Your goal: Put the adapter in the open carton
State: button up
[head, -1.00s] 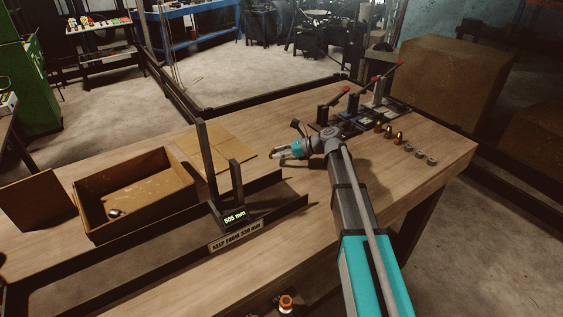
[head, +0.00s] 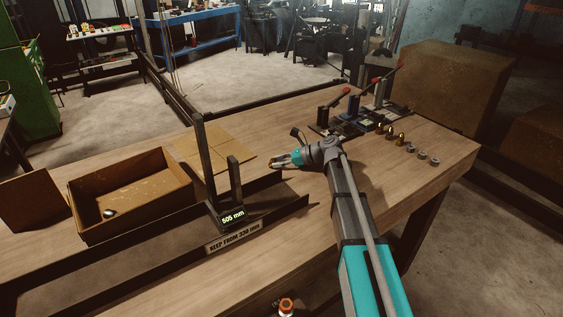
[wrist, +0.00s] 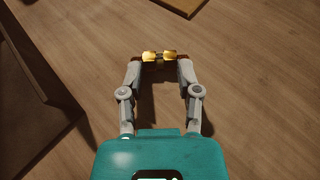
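The adapter is a small brass piece (wrist: 159,56), lying crosswise between the fingertips in the wrist view. My gripper (wrist: 160,62) is shut on it, with one fingertip at each side. In the head view my gripper (head: 274,163) is above the table, right of the open carton and apart from it; the adapter is too small there to make out clearly. The open carton (head: 163,176) is a brown box without a lid at the left of the table. A small shiny metal piece (head: 109,212) lies on its floor.
A dark upright frame with a "505 mm" display (head: 233,216) stands between the carton and my gripper. A flat cardboard sheet (head: 235,150) lies behind it. Lever fixtures (head: 345,115), brass fittings (head: 399,136) and grey rings (head: 422,155) stand at the right.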

jog(key=o, duration=0.4)
jog(key=shift+r, duration=0.1)
jog(key=shift+r, duration=0.15)
jog(key=p+v, duration=0.4)
jog(key=v, duration=0.6)
jog(key=shift+d+r+p, duration=0.2)
jog(key=shift+d+p, duration=0.05)
jog(key=shift+p, duration=0.05)
jog(key=shift+s+d+r, duration=0.15)
jog(key=shift+d, duration=0.5)
